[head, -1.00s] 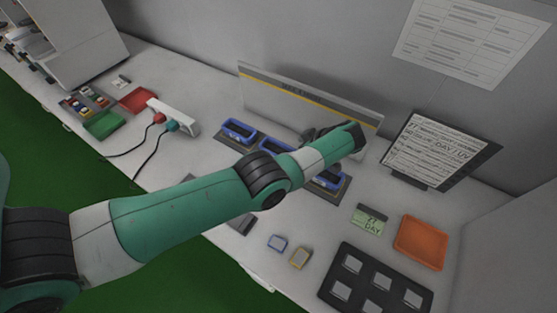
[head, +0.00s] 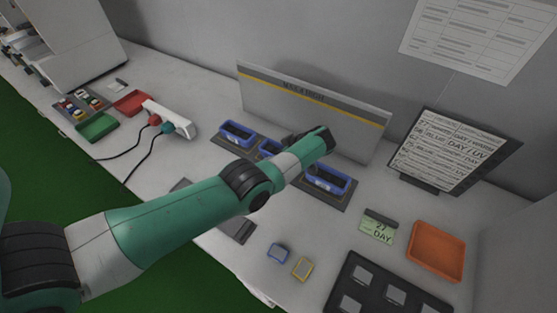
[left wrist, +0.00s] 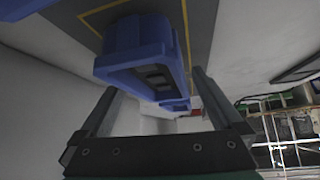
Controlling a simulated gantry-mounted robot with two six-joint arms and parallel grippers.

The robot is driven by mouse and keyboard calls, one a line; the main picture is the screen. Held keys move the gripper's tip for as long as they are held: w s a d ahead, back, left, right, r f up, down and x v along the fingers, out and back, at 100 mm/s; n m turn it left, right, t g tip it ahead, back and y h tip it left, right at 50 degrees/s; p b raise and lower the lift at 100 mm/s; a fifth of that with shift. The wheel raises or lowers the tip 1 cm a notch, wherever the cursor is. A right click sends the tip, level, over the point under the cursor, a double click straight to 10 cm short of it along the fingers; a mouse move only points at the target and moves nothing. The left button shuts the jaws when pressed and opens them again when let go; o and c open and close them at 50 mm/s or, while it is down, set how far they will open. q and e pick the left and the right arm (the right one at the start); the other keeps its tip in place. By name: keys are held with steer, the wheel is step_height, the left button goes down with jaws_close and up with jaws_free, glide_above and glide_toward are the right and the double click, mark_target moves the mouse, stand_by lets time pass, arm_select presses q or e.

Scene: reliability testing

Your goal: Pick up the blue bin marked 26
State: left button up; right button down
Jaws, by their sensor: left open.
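Several blue bins stand in a row on a dark mat in the head view: a left bin (head: 237,132), a middle bin (head: 270,149) partly behind my arm, and a right bin (head: 328,181). No number is readable on any, so I cannot tell which is 26. My left gripper (head: 300,139) is over the row, between the middle and right bins, its fingers mostly hidden by my wrist. In the left wrist view its fingers are open and empty, with a blue bin (left wrist: 140,50) just beyond the fingertips and another farther off. My right gripper is not seen.
A grey panel (head: 310,108) stands right behind the bins. A sign board (head: 440,150), an orange tray (head: 436,250) and a green "27 DAY" card (head: 379,228) are to the right. Small blue and yellow frames lie in front.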

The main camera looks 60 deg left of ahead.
arm_select(q)
steer(key=shift+w+r, duration=0.1)
steer(key=c, duration=1.5)
steer(key=shift+o, duration=0.2)
